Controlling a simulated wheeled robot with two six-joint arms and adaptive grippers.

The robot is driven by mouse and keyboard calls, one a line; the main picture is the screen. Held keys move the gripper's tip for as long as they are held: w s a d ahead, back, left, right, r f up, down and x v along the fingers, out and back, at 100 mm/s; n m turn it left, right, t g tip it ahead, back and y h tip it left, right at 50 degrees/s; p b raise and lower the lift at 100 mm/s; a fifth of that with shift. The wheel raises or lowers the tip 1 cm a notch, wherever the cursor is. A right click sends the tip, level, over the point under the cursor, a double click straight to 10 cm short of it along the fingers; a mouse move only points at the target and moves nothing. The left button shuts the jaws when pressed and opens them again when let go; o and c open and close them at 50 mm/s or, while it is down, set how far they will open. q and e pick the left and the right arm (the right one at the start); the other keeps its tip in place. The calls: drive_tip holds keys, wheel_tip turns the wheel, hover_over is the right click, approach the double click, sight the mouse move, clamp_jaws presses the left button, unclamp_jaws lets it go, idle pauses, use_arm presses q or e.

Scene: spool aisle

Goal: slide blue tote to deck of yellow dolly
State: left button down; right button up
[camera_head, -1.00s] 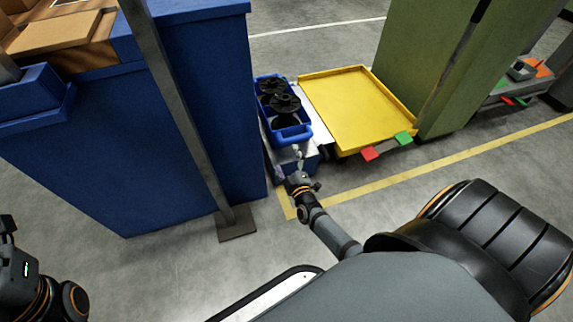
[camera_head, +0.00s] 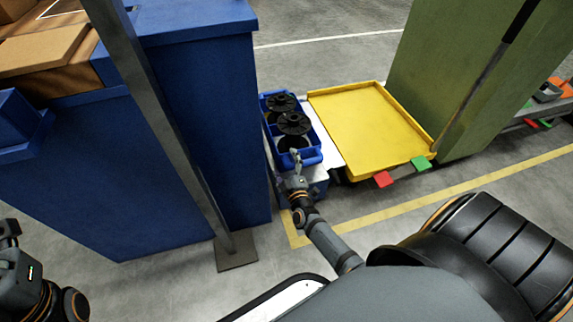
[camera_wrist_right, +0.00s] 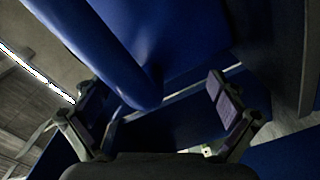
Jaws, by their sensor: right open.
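The blue tote (camera_head: 312,156) holds black spools (camera_head: 293,123) and sits on a white-topped stand left of the yellow dolly. The yellow dolly's deck (camera_head: 370,130) is flat, low-rimmed and empty. My right gripper (camera_head: 296,160) is at the near end of the tote. In the right wrist view my right gripper (camera_wrist_right: 165,108) has its fingers spread wide, with a blue rounded edge (camera_wrist_right: 135,85), seemingly the tote's, between them. I cannot tell whether the fingers touch it. My left gripper (camera_head: 10,232) is at the left edge, away from the tote; its fingers are not clear.
A tall blue cabinet (camera_head: 190,130) and a grey post (camera_head: 165,130) with a foot plate stand left of the tote. A green cabinet (camera_head: 445,75) stands right of the dolly. Red (camera_head: 383,179) and green (camera_head: 421,163) tabs stick out at the dolly's front. The floor in front is clear.

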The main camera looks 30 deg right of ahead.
drive_tip(key=shift+w, duration=0.25)
